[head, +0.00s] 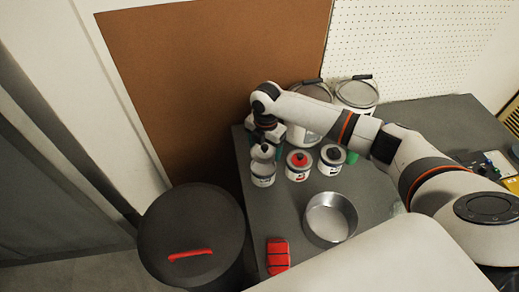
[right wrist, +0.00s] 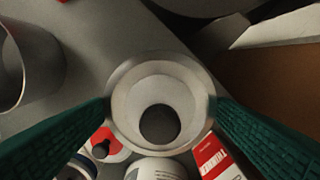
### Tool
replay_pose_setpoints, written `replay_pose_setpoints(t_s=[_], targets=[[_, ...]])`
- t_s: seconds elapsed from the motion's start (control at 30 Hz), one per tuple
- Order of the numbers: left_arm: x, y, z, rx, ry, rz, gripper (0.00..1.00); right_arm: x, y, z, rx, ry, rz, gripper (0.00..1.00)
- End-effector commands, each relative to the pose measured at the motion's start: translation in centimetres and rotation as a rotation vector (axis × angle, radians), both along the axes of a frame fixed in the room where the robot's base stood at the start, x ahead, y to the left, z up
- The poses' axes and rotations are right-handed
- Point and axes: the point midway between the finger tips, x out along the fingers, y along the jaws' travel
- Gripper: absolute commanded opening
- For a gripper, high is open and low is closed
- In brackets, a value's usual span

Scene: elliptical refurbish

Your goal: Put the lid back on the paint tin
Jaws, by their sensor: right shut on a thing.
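My right gripper (head: 267,138) is over the leftmost white tin (head: 263,176) on the grey table. In the right wrist view its two green fingers press on opposite sides of a round pale lid (right wrist: 130,105) with a dark grey round middle (right wrist: 160,125). The grey lid also shows on top of the tin in the head view (head: 262,152). I cannot tell whether it is seated or held just above the rim. My left gripper is not in view.
A red-lidded tin (head: 299,172) and a black-lidded tin (head: 329,167) stand close to the right. An open metal dish (head: 330,232) and a red object (head: 278,256) lie nearer the front. Large tins (head: 357,93) stand behind. A dark round bin (head: 190,225) is left of the table.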

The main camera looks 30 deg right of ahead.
Motion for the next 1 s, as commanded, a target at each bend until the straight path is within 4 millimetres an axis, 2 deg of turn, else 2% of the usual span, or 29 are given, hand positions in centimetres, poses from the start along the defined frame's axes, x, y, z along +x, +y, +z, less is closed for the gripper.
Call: replay_pose_setpoints(t_s=[0.17, 0.37, 0.8, 1.0], targets=[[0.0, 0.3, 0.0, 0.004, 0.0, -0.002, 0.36, 0.1, -0.4, 0.0, 0.0, 0.001, -0.001, 0.57], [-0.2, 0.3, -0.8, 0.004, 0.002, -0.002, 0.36, 0.1, -0.4, -0.8, 0.0, 0.001, 0.0, 0.57], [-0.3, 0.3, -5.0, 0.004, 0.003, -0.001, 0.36, 0.1, -0.4, -4.4, -0.001, 0.0, 0.0, 0.57], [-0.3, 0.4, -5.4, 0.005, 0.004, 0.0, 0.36, 0.1, -0.4, -5.8, 0.001, 0.0, 0.0, 0.57]])
